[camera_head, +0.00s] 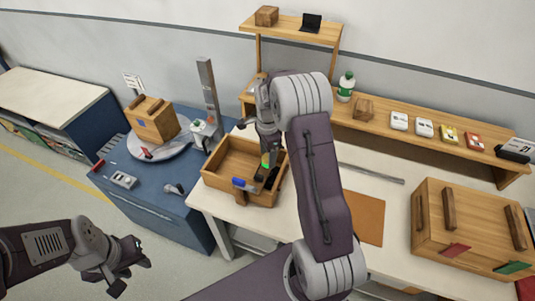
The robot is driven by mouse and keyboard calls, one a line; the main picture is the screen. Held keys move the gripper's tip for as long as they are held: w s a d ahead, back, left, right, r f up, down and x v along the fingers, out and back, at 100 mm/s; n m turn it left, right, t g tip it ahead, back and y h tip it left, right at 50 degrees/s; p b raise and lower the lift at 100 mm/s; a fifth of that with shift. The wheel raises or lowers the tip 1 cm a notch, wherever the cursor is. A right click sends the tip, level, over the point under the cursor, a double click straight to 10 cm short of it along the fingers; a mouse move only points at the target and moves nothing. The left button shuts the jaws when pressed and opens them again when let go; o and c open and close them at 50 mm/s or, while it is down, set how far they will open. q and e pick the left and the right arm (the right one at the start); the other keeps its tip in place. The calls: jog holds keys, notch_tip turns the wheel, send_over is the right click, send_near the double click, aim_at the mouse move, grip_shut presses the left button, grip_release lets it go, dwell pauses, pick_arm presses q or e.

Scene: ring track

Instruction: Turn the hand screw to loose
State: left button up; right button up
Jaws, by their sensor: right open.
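I cannot make out the hand screw for certain. A grey upright post (208,88) stands on the blue cabinet (150,200) at the left, with a small white fixture (199,127) near its foot. Beside it a wooden box (152,120) sits on a round grey disc (172,146). My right gripper (268,148) points down over the open wooden tray (221,187); it is open, and its fingertips are partly hard to see. My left gripper (131,277) hangs at the lower left over the floor, away from everything, with its fingers apart.
The tray holds a blue-and-white item (243,184) and dark and green pieces. A grey switch box (123,180) and a small dark-and-white tool (174,189) lie on the blue cabinet. A large wooden box (470,232) stands at right. A shelf (430,137) with small boxes runs behind.

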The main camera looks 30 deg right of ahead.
jog(key=shift+f, duration=0.1)
jog(key=shift+a, duration=0.1)
grip_shut()
